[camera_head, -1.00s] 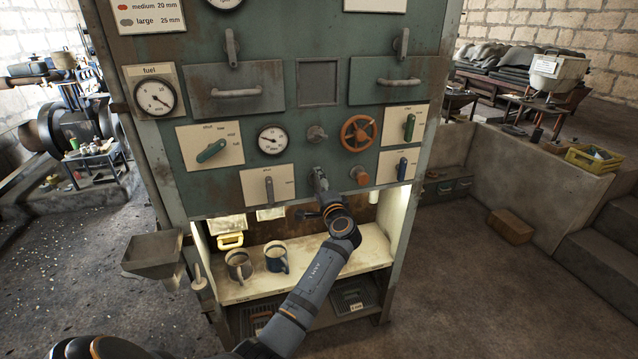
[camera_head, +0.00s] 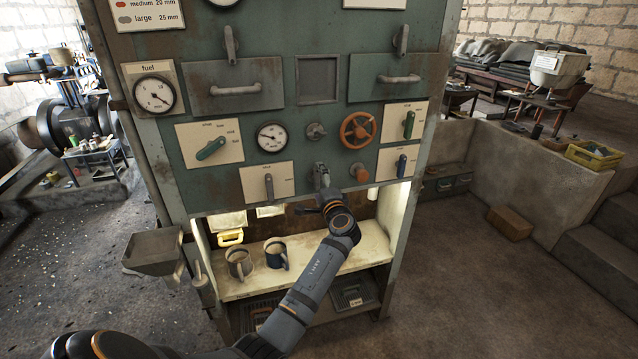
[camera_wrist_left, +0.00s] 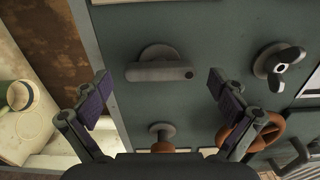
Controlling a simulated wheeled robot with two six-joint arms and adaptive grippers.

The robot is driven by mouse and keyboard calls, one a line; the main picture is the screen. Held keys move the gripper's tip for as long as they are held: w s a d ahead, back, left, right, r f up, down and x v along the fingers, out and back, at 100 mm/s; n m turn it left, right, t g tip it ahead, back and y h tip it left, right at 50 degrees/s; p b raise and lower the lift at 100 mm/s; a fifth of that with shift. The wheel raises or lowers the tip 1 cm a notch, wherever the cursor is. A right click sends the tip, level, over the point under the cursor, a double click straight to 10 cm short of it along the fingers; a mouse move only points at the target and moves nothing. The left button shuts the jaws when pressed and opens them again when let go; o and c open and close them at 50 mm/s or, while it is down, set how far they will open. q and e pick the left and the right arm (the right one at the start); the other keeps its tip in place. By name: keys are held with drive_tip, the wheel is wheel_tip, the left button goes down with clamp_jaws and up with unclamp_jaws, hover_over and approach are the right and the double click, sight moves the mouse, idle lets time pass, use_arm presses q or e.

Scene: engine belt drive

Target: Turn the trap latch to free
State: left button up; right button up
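The trap latch appears to be the grey bar on a round base (camera_wrist_left: 160,67), mounted on the green panel in the left wrist view. Its bar lies across the picture there, which is roughly upright on the panel. My left gripper (camera_wrist_left: 158,84) is open, with one finger on each side of the latch. No contact with the latch shows. In the head view my left gripper (camera_head: 322,182) is at the panel's lower middle and largely covers the latch. My right gripper is not in view.
An orange knob (camera_head: 360,173) sits close to the right of my gripper. An orange handwheel (camera_head: 359,131) and a winged grey knob (camera_head: 316,131) are above it. A grey lever (camera_head: 269,186) is to the left. Two mugs (camera_head: 240,263) stand on the shelf below.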

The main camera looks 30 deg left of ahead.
use_arm(q)
drive_tip(key=v, duration=0.7)
drive_tip(key=shift+s+d, duration=0.15)
drive_tip(key=shift+d, duration=0.05)
